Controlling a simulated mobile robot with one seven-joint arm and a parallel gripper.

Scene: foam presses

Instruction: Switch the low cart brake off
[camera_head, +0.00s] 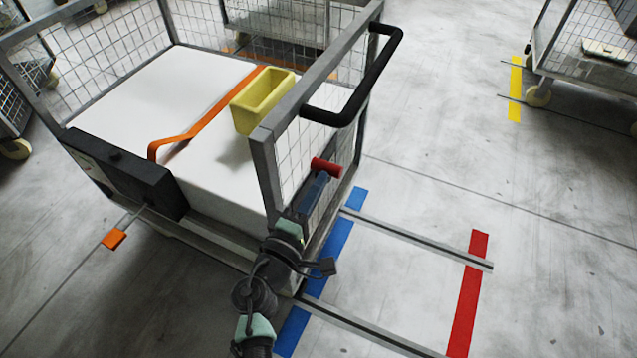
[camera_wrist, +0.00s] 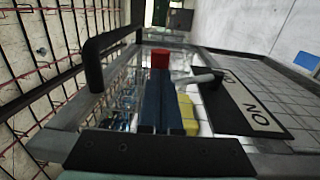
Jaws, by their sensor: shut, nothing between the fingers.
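My gripper (camera_head: 321,176) is shut and empty, its blue fingers ending in a red tip, beside the mesh end of a wire cart (camera_head: 262,170) and below its black push handle. In the wrist view my gripper (camera_wrist: 160,75) points away from the camera. A black plate (camera_wrist: 245,108) to its right bears the white label ON and a second label farther off that I cannot read fully. A grey lever (camera_wrist: 197,78) on the plate reaches left, close to the fingers; I cannot tell whether they touch. I cannot make out this lever in the head view.
The cart holds a white block (camera_head: 215,150), an orange strap (camera_head: 212,107) and a yellow bin (camera_head: 262,98). A dark box (camera_head: 125,172) and an orange tab (camera_head: 114,239) are at its left side. Floor rails cross blue and red stripes (camera_head: 470,290).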

